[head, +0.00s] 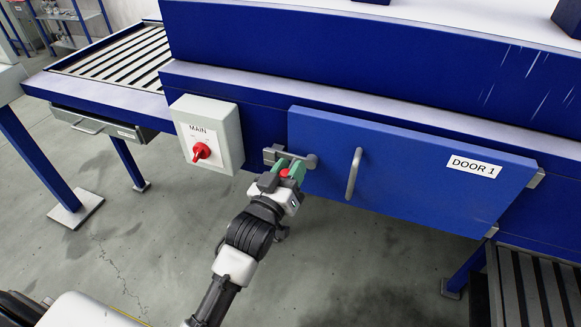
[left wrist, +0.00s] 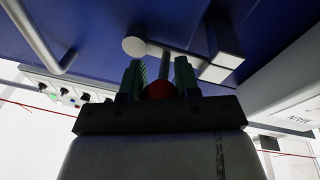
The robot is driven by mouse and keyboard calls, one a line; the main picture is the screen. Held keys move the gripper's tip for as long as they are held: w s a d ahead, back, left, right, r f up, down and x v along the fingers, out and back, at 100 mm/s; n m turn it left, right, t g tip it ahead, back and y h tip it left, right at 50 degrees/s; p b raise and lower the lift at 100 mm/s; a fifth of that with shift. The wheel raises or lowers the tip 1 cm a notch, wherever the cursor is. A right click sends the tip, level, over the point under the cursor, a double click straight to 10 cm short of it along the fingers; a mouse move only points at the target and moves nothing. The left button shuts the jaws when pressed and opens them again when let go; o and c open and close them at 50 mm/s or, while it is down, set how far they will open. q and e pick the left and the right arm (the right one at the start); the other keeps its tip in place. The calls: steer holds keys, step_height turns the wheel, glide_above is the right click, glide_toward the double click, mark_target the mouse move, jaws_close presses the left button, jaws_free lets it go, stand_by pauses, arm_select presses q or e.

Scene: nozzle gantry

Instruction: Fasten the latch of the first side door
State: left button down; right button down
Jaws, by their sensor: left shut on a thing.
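Door 1 (head: 420,178) is a blue panel with a grey pull handle (head: 353,174) and a "DOOR 1" label, and it looks shut against the blue housing. The grey latch (head: 310,160) is at its left edge; its bar runs left toward a grey catch block (head: 270,154) on the frame. In the left wrist view the latch's round pivot (left wrist: 135,45) and the catch block (left wrist: 224,45) show, with the bar reaching the block. My right gripper is out of view.
A grey box labelled MAIN with a red rotary switch (head: 201,151) is just left of the latch. A roller conveyor (head: 115,58) is at the upper left and another (head: 535,285) at the lower right. The grey floor in front is clear.

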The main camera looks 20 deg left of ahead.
arm_select(q)
steer(key=shift+n, duration=0.4)
steer(key=c, duration=0.8)
jaws_free()
steer(key=shift+f, duration=0.1)
steer(key=b+v, duration=0.2)
steer(key=v, duration=0.9)
steer(key=shift+w+d, duration=0.1)
